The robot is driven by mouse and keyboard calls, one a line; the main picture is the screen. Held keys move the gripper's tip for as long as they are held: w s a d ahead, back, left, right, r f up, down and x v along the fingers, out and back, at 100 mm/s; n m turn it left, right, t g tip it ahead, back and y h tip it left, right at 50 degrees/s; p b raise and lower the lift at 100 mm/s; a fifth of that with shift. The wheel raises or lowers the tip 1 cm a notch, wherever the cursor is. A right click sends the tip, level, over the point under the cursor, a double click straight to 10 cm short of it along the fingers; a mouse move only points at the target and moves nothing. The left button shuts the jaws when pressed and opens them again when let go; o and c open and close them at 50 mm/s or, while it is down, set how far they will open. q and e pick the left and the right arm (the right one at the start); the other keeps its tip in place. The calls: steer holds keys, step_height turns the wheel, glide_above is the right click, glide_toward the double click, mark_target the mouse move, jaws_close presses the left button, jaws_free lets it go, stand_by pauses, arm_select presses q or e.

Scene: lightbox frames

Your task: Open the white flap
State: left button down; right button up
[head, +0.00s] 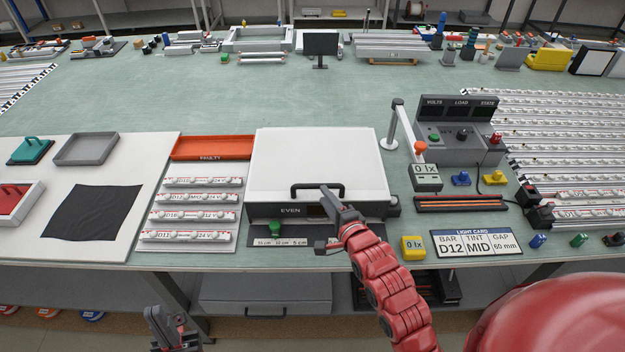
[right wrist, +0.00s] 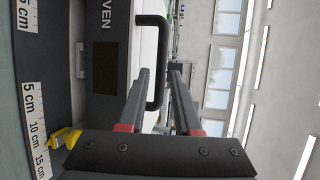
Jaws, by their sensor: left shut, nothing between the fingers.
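The white flap (head: 325,152) is the lid of a box on the bench and lies flat and closed. Its black handle (head: 298,188) sits on the front edge and also shows upright in the right wrist view (right wrist: 161,50). My right gripper (head: 328,198) is at the right part of the handle. In the right wrist view its fingers (right wrist: 158,75) are apart, with the handle bar between them; I cannot tell whether they touch it. My left gripper (head: 172,332) is shut and empty, low in front of the bench.
The box front (head: 290,210) reads "EVEN" and has a green knob (head: 275,229) below it. Left are an orange tray (head: 213,147) and several lamp bars. Right are a post (head: 397,125), a meter unit (head: 459,145) and a light card (head: 476,243). Bench space behind the flap is clear.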

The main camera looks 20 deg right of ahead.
mark_target(316, 185)
steer(key=p+x, duration=0.2)
steer(key=x, duration=0.6)
steer(key=shift+w, duration=0.4)
steer(key=shift+c, duration=0.3)
jaws_close()
stand_by(0.8)
